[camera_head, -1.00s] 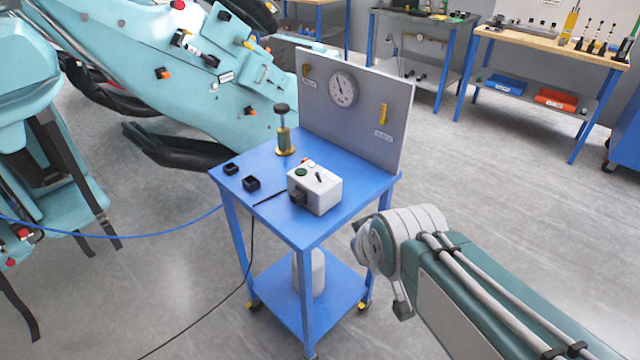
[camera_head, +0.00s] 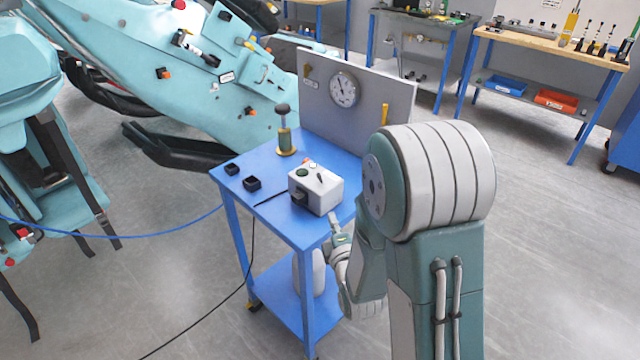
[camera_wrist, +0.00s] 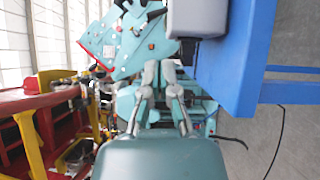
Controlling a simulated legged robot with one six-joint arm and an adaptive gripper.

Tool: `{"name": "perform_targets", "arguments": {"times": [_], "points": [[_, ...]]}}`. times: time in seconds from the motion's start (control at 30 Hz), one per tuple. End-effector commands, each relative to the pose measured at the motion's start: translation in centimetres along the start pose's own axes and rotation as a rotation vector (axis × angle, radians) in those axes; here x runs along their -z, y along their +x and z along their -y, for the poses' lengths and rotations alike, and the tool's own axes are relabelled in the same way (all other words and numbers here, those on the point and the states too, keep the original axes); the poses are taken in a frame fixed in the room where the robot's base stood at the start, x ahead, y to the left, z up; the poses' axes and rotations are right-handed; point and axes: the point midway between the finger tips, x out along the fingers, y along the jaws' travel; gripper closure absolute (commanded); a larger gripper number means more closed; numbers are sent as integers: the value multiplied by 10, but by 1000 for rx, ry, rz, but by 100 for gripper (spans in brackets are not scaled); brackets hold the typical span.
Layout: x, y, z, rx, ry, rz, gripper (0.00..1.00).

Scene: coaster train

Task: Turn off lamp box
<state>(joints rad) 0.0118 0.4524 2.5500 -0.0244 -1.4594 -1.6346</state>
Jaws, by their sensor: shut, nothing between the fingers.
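The lamp box (camera_head: 322,196) is a small light-grey box on the blue cart's top. Its top carries a dark green round part, a small toggle and a small orange-red spot; I cannot tell whether a lamp is lit. A black cable runs from it. In the wrist view part of a grey box (camera_wrist: 198,20), which looks like the lamp box, is at the top edge. My gripper (camera_wrist: 159,70) is shut and empty, apart from the box. In the head view it shows small (camera_head: 335,222) beside the cart's near right edge, below the box; my arm partly hides the cart.
The blue cart (camera_head: 288,222) also holds a brass-based post (camera_head: 285,140), small black holders (camera_head: 252,183) and an upright grey panel (camera_head: 340,118) with a gauge. A white container (camera_head: 312,275) stands on its lower shelf. A teal ride car (camera_head: 150,60) is behind left.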

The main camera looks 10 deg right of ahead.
Motion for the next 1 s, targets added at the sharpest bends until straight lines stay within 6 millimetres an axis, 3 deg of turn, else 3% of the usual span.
{"name": "perform_targets", "arguments": {"times": [0.1, 0.27, 0.67, 0.83, 1.0], "points": [[1, -9, 13, -82, -128, 10, 100], [1, -18, 17, -157, -230, 27, 100], [1, -18, 16, -176, -249, 33, 100], [1, -2, 13, -178, -248, 33, 100], [0, 29, 7, -179, -248, 34, 100]]}}
